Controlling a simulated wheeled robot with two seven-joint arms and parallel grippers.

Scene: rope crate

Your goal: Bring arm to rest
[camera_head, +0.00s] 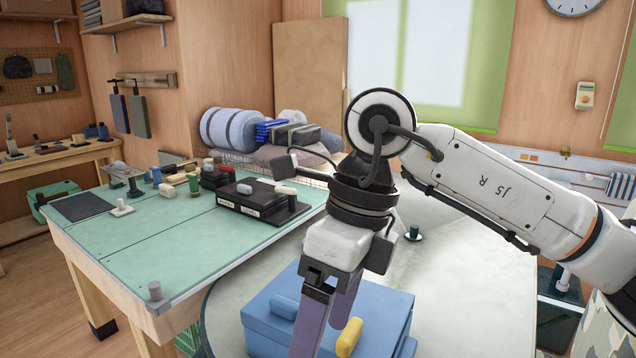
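My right arm comes in from the right and bends down at the wrist near the middle of the camera_head view. Its gripper (325,322) has two purple fingers pointing down, with a gap between them and nothing seen held. The lowest ends of the fingers are near the bottom picture edge, so contact with the box cannot be told. My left arm and gripper are not in view.
The blue box is on a rounded grey table (235,290). A green-topped workbench (150,235) stands at left, holding black holders (250,205) and small tools. A wire basket (310,176) with rolls and blue items is behind.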

